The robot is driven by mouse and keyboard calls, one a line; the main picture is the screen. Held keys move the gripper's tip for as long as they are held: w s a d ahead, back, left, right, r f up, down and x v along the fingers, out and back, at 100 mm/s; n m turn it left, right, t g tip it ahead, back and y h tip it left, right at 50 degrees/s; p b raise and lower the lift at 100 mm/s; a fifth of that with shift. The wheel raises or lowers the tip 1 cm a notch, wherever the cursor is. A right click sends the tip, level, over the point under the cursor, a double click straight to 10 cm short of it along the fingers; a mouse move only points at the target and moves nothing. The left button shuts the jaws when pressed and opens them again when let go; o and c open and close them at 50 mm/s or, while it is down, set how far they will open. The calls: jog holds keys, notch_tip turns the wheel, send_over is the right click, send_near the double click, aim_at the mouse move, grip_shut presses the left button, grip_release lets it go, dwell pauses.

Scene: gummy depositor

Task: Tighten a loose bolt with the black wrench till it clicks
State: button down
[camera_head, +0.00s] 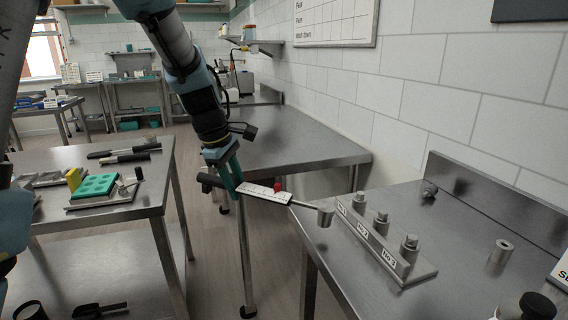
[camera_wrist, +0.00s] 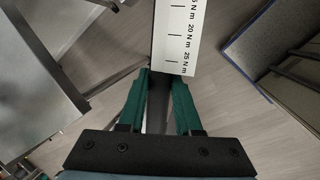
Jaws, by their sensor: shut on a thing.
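My gripper (camera_head: 233,182) has green fingers shut on the black wrench, which has a dark handle, a white scale plate (camera_head: 264,194) and a metal shaft ending in a socket (camera_head: 326,214). The wrist view shows the fingers (camera_wrist: 160,88) around the handle, with the plate (camera_wrist: 177,40) marked in N m. The wrench is in the air, its socket just left of the metal bolt block (camera_head: 398,268). Bolts No.1 (camera_head: 359,203), No.2 (camera_head: 381,223) and No.3 (camera_head: 409,249) stand upright in it. I cannot tell which bolt is loose.
The block stands on a steel table (camera_head: 452,268) with a raised back edge. A metal cylinder (camera_head: 500,253), a small grey part (camera_head: 430,189) and a black knob (camera_head: 537,306) stand nearby. Another steel table (camera_head: 290,137) is behind my gripper. A left table holds a green mold (camera_head: 94,187).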

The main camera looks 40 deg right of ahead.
jog(key=s+d+r, duration=0.2)
jog(key=s, duration=0.1)
jog(key=s+d+r+n, duration=0.1)
jog(key=s+d+r, duration=0.1)
jog(key=s, duration=0.1)
jog(key=s+d+r+n, duration=0.1)
jog(key=s+d+r, duration=0.1)
jog(key=s+d, duration=0.1)
jog(key=shift+s+d+r+h, duration=0.1)
jog(key=shift+s+r+h, duration=0.2)
jog(key=shift+s, duration=0.15)
jog(key=shift+r+p, duration=0.1)
jog(key=shift+p, duration=0.6)
jog(key=shift+f+b, duration=1.3)
jog(key=shift+f, duration=1.15)
